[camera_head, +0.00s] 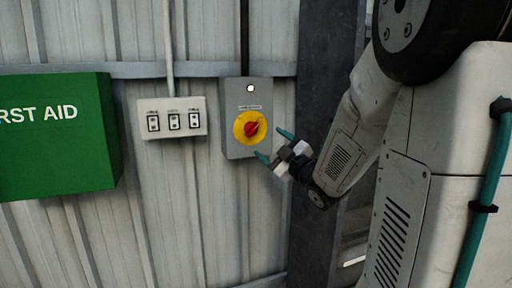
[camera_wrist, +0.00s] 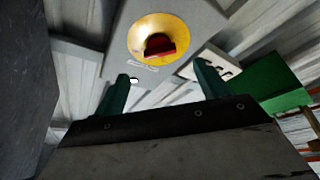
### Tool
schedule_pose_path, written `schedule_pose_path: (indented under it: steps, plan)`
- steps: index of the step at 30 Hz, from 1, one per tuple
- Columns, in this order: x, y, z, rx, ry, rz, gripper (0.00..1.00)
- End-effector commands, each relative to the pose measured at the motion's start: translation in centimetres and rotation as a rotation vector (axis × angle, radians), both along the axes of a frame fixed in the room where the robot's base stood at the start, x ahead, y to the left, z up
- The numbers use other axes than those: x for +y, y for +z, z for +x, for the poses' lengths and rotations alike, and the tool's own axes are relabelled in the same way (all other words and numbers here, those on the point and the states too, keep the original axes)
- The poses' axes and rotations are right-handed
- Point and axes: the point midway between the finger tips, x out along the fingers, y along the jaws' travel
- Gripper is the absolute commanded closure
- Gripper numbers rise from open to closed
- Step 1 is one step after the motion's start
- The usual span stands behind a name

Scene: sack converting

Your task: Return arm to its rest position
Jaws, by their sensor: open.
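My gripper (camera_head: 273,147) is open and empty at the end of my arm, with its two teal fingers apart. It is just right of a grey switch box (camera_head: 238,92) on the wall, in front of its lower right side in the head view. The box bears a red rotary knob (camera_head: 251,129) on a yellow disc. In the wrist view the knob (camera_wrist: 160,46) shows beyond the fingers (camera_wrist: 160,88), near the top. The fingers appear apart from the knob.
A white panel with three switches (camera_head: 173,118) is left of the box. A green first aid box (camera_head: 55,135) juts from the wall at the far left. A dark steel column (camera_head: 322,90) stands behind my arm. Corrugated wall (camera_head: 170,220) below the boxes is clear.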

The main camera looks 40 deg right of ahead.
Motion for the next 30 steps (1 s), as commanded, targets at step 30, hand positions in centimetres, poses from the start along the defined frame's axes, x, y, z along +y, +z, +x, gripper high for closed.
schedule_pose_path:
  steps: [30]
  plan:
    - [0.7,-15.9,-11.4,1.085,-0.662,0.683,0.26]
